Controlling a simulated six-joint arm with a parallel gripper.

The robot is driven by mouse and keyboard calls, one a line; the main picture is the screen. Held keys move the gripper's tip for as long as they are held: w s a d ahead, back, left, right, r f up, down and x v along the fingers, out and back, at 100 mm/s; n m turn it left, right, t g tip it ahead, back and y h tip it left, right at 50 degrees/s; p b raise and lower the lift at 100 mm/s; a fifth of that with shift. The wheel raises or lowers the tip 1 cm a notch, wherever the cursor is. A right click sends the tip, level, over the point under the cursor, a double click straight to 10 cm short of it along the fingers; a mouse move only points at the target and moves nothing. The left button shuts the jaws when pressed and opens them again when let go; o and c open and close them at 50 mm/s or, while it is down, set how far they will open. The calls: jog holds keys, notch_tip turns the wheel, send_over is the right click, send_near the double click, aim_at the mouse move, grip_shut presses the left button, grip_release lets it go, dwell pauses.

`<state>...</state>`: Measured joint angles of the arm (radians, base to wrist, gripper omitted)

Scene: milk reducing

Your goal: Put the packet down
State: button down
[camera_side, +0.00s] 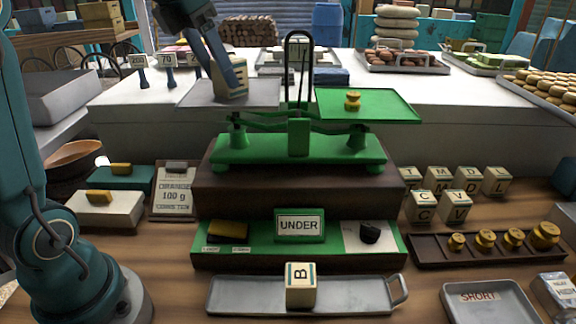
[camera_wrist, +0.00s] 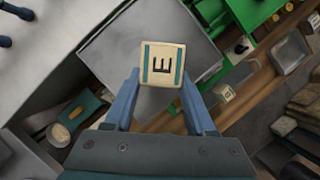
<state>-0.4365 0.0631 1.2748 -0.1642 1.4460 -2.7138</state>
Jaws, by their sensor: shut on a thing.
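My gripper (camera_side: 229,76) is shut on a cream packet (camera_side: 230,90) with dark markings, over the grey left pan (camera_side: 193,98) of the green balance (camera_side: 255,148). I cannot tell whether the packet touches the pan. In the wrist view the packet (camera_wrist: 163,64) shows a letter E and teal stripes, between the blue fingers of my gripper (camera_wrist: 161,84), with the grey pan (camera_wrist: 108,62) below. The green right pan (camera_side: 390,104) carries a small brass weight (camera_side: 352,101).
An UNDER sign (camera_side: 299,225) stands in front of the balance. A block marked B (camera_side: 300,285) sits on a metal tray (camera_side: 240,295). Lettered blocks (camera_side: 456,207) and a rack of brass weights (camera_side: 485,240) are at the right.

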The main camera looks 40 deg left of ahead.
jog(key=shift+f, duration=0.15)
jog(key=shift+c, duration=1.1)
grip_release()
jog(key=shift+v, duration=3.9)
jog(key=s+d+f+m, duration=0.3)
jog(key=f+m, duration=0.3)
jog(key=m, duration=0.6)
jog(key=s+d+f+m, duration=0.3)
jog(key=f+m, duration=0.3)
jog(key=m, duration=0.6)
jog(key=s+d+f+m+t, duration=0.1)
jog(key=s+d+f+m, duration=0.2)
jog(key=m, duration=0.9)
notch_tip(320, 180, down, 4)
jog(key=shift+s+d+r, duration=0.1)
jog(key=shift+s+d, duration=0.25)
jog(key=shift+s, duration=0.6)
